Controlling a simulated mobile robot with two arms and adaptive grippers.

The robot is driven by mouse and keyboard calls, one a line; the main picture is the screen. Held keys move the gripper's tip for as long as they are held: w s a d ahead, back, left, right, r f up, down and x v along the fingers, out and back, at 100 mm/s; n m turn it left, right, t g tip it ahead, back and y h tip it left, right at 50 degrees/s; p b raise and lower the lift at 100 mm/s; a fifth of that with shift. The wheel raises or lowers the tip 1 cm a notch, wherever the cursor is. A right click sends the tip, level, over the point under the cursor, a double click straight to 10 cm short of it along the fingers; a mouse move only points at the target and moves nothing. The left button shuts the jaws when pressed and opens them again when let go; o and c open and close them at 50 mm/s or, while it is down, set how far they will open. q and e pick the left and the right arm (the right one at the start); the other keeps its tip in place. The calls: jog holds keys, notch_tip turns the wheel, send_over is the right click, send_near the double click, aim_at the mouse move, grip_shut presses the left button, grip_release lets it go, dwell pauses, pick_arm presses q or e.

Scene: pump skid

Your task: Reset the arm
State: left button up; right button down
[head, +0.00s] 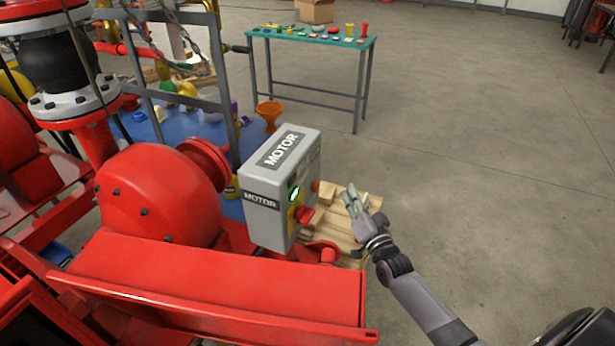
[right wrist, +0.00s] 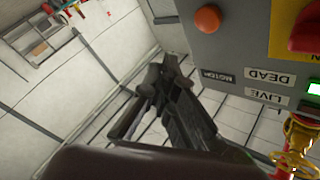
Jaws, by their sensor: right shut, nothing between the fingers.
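My right gripper (head: 352,195) is in front of the right side of the grey MOTOR box (head: 265,208), apart from it, shut and empty. In the right wrist view the dark fingers (right wrist: 168,75) are beside the box's panel (right wrist: 228,45), with a gap between them. The panel carries a round orange button (right wrist: 207,18), DEAD and LIVE labels, a lit green lamp (right wrist: 314,88) and a red switch handle (right wrist: 306,30) on a yellow plate. The head view also shows the lit green lamp (head: 295,194) and red handle (head: 306,214). My left gripper is not in view.
Red pump housing (head: 160,195) and a red guard (head: 215,283) stand left of and below the box. A wooden pallet (head: 345,232) lies behind my right gripper. A green-topped table (head: 310,38) with small items stands farther back.

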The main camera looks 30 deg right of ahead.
jog(key=s+a+f+n+g, duration=0.25)
jog(key=s+f, duration=0.35)
jog(key=f, duration=0.6)
jog(key=s+a+f+n+g+y, duration=0.15)
jog(key=s+f+g, duration=0.35)
jog(key=f, duration=0.7)
jog(key=s+a+f+n+g, duration=0.1)
jog(key=s+a+f+g, duration=0.15)
jog(key=s+f, duration=0.7)
jog(key=s+a+f+n+g, duration=0.2)
jog(key=s+f, duration=0.3)
jog(key=s, duration=0.5)
jog(key=s+a+f+n+g, duration=0.2)
jog(key=s+f, duration=0.4)
jog(key=s, duration=0.4)
jog(key=s+a+f+n+g, duration=0.2)
jog(key=s+a+f+g, duration=0.2)
jog(key=s, duration=0.6)
notch_tip(320, 180, down, 2)
jog(key=shift+s+a+f+g, duration=0.15)
jog(key=shift+a+f+g, duration=0.15)
jog(key=shift+a, duration=0.1)
jog(key=shift+r, duration=0.1)
